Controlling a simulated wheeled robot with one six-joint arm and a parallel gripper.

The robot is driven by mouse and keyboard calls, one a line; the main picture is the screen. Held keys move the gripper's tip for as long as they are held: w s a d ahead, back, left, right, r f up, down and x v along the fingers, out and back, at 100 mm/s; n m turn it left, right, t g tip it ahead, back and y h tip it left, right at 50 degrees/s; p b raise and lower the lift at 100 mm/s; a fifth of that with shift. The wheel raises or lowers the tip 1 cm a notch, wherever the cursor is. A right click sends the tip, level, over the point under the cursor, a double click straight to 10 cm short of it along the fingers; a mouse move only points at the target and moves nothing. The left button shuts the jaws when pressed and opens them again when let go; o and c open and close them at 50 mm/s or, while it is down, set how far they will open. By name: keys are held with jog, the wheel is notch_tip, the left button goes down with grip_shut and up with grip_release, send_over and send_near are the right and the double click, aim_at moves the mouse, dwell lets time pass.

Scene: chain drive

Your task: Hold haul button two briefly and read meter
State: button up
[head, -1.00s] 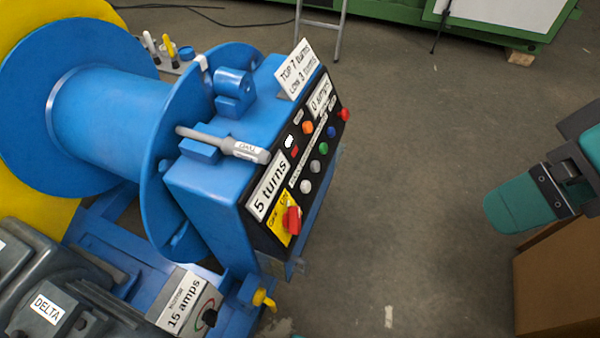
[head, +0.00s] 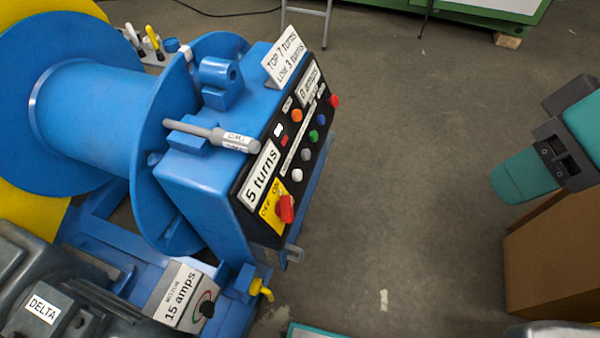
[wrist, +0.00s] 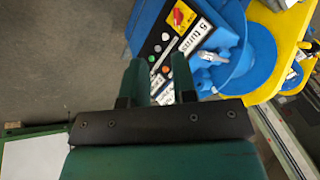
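The blue control box has a black panel (head: 290,150) with small round white, grey, green, blue and orange buttons, plus red ones. The button labels are too small to read, so I cannot tell which is haul button two. One display (head: 262,174) reads "5 turns" and another (head: 309,83) reads "0 amps". A red switch (head: 286,208) sits on a yellow plate. My gripper (head: 515,178) is at the right, apart from the panel. In the wrist view its two teal fingers (wrist: 159,76) are spread and empty, with the panel (wrist: 168,35) beyond them.
A blue drum (head: 105,110) stands left of the box. A sign (head: 287,58) on top reads "TOP 7 turns, LOW 3 turns". A lower plate (head: 182,297) reads "15 amps". A cardboard box (head: 555,255) stands right. Floor between is clear.

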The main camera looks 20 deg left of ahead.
grip_shut()
dwell(1.3)
